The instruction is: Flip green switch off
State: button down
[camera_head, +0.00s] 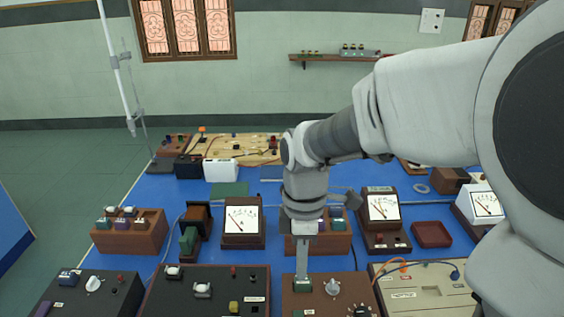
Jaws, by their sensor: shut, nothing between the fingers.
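My gripper (302,272) points straight down and is shut, with nothing seen between its fingers. Its tips are at the back left part of a brown panel box (345,285) at the front of the bench. A small green part, which looks like the green switch (302,286), shows right at the fingertips. I cannot tell whether the tips touch it or which way it is set. Another small green piece (298,313) shows at the lower picture edge. The box also bears a silver pointer knob (333,287) and a black knob (361,311).
Black panel boxes (225,275) stand to the left, and a beige box with cables (400,280) to the right. Behind are meters (242,221) and a brown block with switches, partly hidden by my arm. Blue bench top (160,190) shows between.

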aim_at(299, 314)
jog(key=shift+w+f, duration=0.1)
jog(key=shift+f, duration=0.05)
jog(key=f, duration=0.4)
jog(key=s+f+b, duration=0.1)
jog(key=f, duration=0.4)
jog(key=s+f+b, duration=0.1)
jog(key=f, duration=0.3)
jog(key=shift+a+f, duration=0.1)
jog(key=shift+f, duration=0.3)
jog(key=shift+f+b, duration=0.15)
jog(key=shift+b, duration=0.3)
